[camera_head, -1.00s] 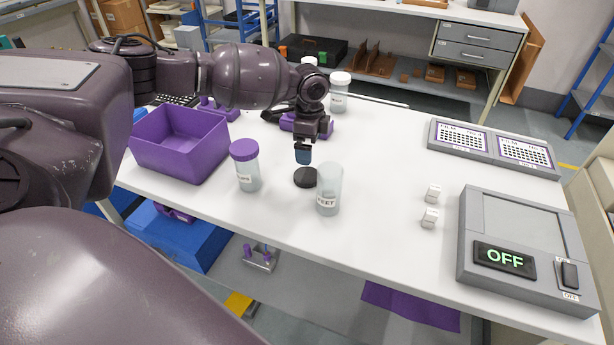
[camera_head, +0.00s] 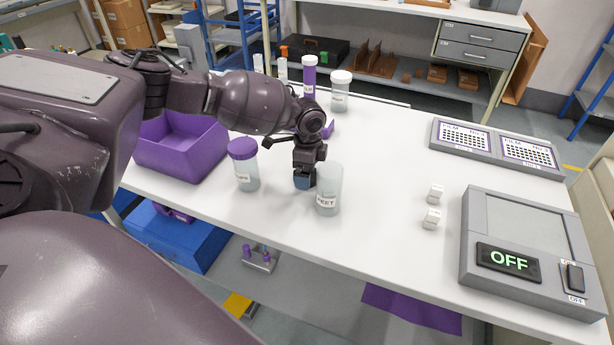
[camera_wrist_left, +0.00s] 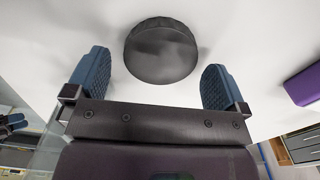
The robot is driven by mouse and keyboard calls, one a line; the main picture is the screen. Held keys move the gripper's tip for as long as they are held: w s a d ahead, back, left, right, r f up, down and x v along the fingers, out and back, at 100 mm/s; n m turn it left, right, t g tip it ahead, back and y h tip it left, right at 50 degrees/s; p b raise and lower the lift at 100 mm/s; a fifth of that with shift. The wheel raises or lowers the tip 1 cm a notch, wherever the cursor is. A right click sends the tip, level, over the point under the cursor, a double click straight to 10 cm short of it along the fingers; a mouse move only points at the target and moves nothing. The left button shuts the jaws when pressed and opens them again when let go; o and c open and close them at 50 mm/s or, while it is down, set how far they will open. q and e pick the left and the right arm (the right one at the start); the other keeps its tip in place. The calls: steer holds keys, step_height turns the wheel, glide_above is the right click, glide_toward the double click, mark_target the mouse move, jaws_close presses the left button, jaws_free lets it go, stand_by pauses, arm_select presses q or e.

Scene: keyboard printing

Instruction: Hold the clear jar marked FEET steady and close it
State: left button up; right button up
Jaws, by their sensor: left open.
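The clear jar marked FEET (camera_head: 328,190) stands upright and open-topped near the front edge of the table in the head view. A round black lid (camera_wrist_left: 161,52) lies on the white table in the left wrist view. In the head view the lid is hidden behind my left gripper. My left gripper (camera_head: 304,182) points down just left of the FEET jar. In the wrist view its blue fingers (camera_wrist_left: 155,85) are open, one on each side of the lid's near part, with gaps to it.
A jar with a purple lid (camera_head: 244,165) stands to the left, beside a purple bin (camera_head: 180,150). White-lidded jar (camera_head: 340,92) and purple bottle (camera_head: 309,75) stand behind. Two white cubes (camera_head: 432,218) and a grey device reading OFF (camera_head: 520,245) are at right. The table between is clear.

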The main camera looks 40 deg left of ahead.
arm_select(q)
steer(key=shift+f, duration=0.6)
arm_select(e)
steer(key=shift+w+r, duration=0.25)
steer(key=shift+w, duration=0.05)
steer(key=shift+a, duration=0.1)
arm_select(q)
steer(key=c, duration=0.8)
steer(key=shift+c, duration=0.2)
steer(key=shift+r, duration=0.1)
step_height(320, 180, up, 20)
steer(key=p, duration=0.3)
arm_select(e)
steer(key=shift+s+r, duration=0.4)
steer(key=shift+r, duration=0.4)
